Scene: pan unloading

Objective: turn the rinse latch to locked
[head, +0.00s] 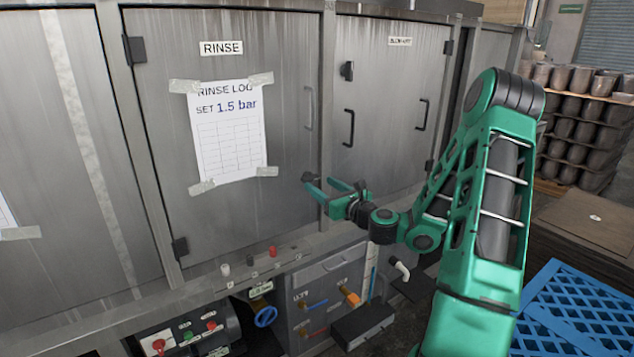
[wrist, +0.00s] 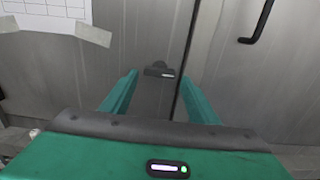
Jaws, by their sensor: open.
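The rinse latch (wrist: 158,70) is a small dark piece near the right edge of the steel rinse door (head: 225,235), beside the seam. In the wrist view its bar lies roughly crosswise, with a small light mark on the right. In the head view a dark piece at the door's edge looks like this latch (head: 308,177). My gripper (head: 335,186) is open and empty, pointing at the door. In the wrist view its green fingers (wrist: 157,82) stand either side of the latch. I cannot tell whether they touch it.
A rinse log sheet (head: 226,130) is taped to the door, with a handle (head: 309,108) to its right. The neighbouring door has a dark latch (head: 347,71) and black handle (head: 349,128). Below are a control box (head: 187,335) and a valve panel (head: 300,285). Blue grating (head: 580,310) lies right.

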